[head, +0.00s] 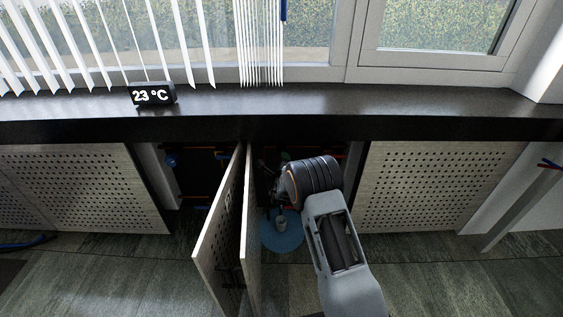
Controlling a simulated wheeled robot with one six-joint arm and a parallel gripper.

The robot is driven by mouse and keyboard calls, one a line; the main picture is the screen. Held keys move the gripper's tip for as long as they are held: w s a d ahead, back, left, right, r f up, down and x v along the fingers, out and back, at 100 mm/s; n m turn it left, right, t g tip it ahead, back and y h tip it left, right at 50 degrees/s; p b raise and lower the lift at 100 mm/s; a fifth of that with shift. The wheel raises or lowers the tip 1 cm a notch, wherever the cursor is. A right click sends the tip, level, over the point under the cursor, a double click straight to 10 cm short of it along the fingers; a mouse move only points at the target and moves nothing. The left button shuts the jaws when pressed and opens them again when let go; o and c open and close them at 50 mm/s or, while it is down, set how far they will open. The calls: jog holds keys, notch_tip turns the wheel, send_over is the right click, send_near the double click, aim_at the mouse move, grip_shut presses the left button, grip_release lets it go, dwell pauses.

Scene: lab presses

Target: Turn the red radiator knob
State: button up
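My arm reaches into the dark opening under the window sill, to the right of the open perforated doors. My gripper (280,183) is inside this opening, small and dark against the shadow. I cannot tell whether its fingers are open or shut. The red radiator knob cannot be made out; it may be hidden behind my wrist or in the shadow. Thin red and blue pipe-like parts show in the opening near my wrist. A blue round part (171,161) shows in the opening left of the doors.
Two perforated doors (219,234) stand open, sticking out close to the left of my arm. Perforated panels (430,185) flank the opening. A dark sill (370,109) runs above, with a 23 °C display (152,95). A blue disc (291,241) lies below my gripper.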

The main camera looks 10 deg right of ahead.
dwell(0.4)
jog(key=o, duration=0.9)
